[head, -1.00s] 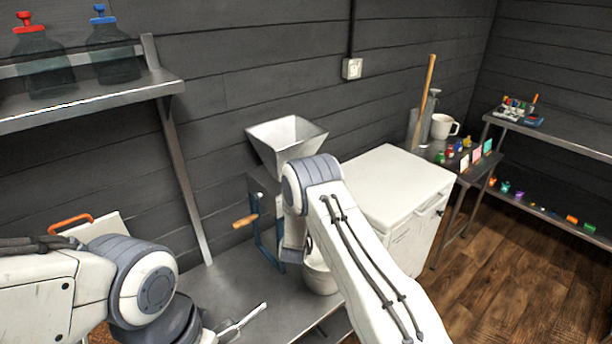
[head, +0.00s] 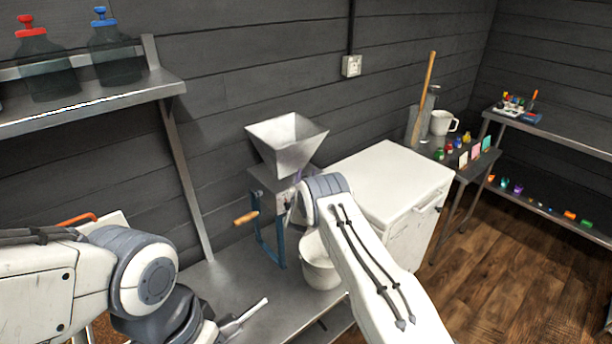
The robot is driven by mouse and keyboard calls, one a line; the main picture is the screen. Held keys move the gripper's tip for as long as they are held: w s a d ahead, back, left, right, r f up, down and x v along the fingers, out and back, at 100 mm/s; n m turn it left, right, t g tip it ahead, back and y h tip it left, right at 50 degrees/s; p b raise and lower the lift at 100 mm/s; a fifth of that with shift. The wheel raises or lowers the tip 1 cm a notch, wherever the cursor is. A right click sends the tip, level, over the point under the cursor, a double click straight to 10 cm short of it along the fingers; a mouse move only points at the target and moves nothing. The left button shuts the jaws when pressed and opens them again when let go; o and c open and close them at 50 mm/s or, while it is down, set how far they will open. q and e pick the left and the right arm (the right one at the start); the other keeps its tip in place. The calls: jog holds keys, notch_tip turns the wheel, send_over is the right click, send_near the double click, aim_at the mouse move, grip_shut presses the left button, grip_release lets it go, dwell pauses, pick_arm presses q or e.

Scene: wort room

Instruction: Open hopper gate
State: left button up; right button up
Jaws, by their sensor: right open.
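The grain mill has a pale metal hopper (head: 286,142) on top of a grey box body (head: 268,180), with blue legs and a wooden crank handle (head: 246,218) at its left. My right gripper (head: 289,205) is open at the front of the mill body, just below the hopper. My own wrist partly covers it. The gate cannot be made out clearly, and I cannot tell whether the gripper touches it. My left gripper (head: 243,318) is low at the front of the bench, apart from the mill; its jaws do not show clearly.
A white bucket (head: 318,262) stands on the steel bench (head: 225,285) beneath the mill's front. A white cabinet (head: 390,185) stands close on the right. A shelf (head: 100,100) with two dark jugs hangs at upper left. The wood floor at right is clear.

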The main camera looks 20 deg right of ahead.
grip_shut()
dwell(1.4)
